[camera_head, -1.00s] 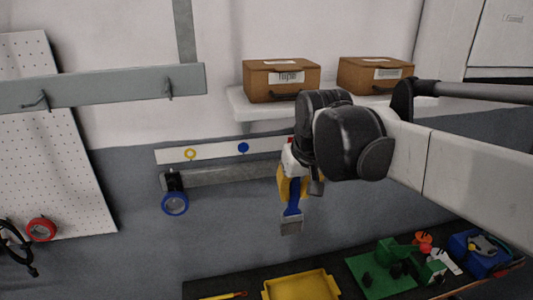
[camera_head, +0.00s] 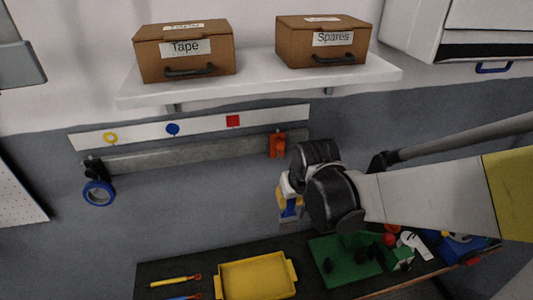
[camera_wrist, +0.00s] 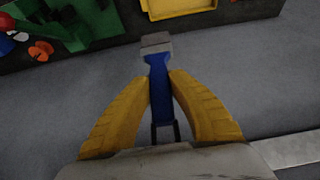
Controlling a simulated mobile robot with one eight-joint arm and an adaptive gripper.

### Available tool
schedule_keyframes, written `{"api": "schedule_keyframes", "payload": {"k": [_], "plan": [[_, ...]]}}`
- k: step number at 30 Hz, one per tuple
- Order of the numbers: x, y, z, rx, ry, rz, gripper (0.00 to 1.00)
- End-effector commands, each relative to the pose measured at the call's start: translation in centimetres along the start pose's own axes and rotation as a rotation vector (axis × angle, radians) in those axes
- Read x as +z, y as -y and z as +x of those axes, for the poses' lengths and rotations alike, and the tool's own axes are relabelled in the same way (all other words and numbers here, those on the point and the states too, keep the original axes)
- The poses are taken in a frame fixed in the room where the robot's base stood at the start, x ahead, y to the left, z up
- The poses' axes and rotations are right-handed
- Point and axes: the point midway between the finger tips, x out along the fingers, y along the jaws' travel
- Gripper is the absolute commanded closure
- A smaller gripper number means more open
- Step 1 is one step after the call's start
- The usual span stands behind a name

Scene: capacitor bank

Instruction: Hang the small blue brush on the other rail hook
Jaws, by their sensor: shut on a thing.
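The small blue brush (camera_head: 290,207) has a blue handle and a pale grey bristle end, which points down in the head view. My gripper (camera_head: 284,195) has yellow fingers shut on its handle. The wrist view shows the brush (camera_wrist: 158,85) between both fingers (camera_wrist: 160,92), its bristle end beyond the tips. The gripper is below the right end of the grey wall rail (camera_head: 190,152), apart from it in the picture. A black hook (camera_head: 95,168) at the rail's left end carries a blue tape roll (camera_head: 98,193). An orange-red piece (camera_head: 277,145) sits at its right end; its exact shape is unclear.
A white strip (camera_head: 200,127) with yellow, blue and red markers runs above the rail. Higher is a white shelf (camera_head: 350,77) with Tape (camera_head: 185,70) and Spares (camera_head: 335,57) boxes. Below is a dark bench (camera_head: 205,265) with a yellow tray (camera_head: 257,280) and green board (camera_head: 340,262).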

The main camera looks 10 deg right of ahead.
Motion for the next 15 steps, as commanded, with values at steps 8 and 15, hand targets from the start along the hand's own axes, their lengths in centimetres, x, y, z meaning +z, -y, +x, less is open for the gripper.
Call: {"api": "schedule_keyframes", "payload": {"k": [8,15], "plan": [[-1.7,0.0,1.0,0.000,0.000,0.000,1.00],[-3.1,0.0,1.7,0.000,0.000,0.000,1.00]]}}
